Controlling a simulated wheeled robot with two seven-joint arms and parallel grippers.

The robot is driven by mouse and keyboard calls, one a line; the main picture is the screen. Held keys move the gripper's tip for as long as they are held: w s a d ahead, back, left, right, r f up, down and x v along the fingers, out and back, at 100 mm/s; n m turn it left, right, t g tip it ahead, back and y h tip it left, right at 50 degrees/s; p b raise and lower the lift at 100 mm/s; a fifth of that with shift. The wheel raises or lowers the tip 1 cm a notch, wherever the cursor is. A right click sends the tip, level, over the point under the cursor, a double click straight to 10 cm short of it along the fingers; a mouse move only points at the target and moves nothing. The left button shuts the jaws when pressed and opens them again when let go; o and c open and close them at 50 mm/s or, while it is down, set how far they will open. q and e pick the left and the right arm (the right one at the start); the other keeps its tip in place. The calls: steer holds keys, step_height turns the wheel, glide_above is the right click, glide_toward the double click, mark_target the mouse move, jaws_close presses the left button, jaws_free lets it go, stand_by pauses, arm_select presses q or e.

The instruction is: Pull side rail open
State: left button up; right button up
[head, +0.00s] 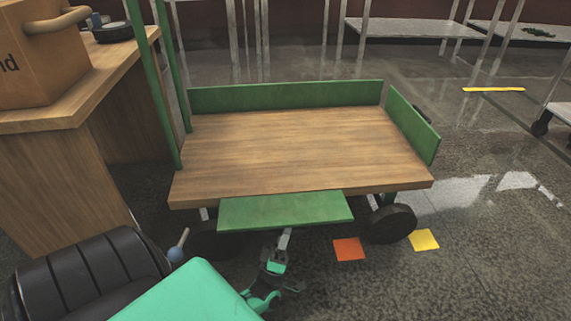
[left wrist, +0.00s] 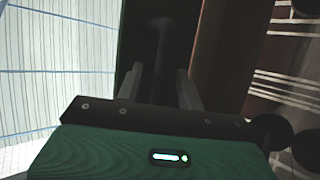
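The cart has a wooden deck (head: 300,150). A green side rail (head: 285,211) sticks out along its near edge, roughly flat and a little below the deck top. My left gripper (head: 285,235) is at the near edge of this rail, with its fingertips partly hidden under it. In the left wrist view my left gripper (left wrist: 158,92) has its two grey fingers apart, with a dark bar (left wrist: 161,55) showing between or beyond them. I cannot tell whether the fingers touch the bar or the rail. My right gripper is not in view.
Green rails stand upright along the cart's back (head: 285,95) and right side (head: 413,124). Green posts (head: 155,80) rise at its left. A wooden table (head: 90,110) with a cardboard box (head: 40,55) stands left. Floor is free to the right, with an orange marker (head: 348,249).

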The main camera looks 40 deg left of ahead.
arm_select(q)
steer(key=b+v, duration=0.2)
steer(key=v, duration=0.5)
steer(key=shift+s+f, duration=0.2)
stand_by(0.4)
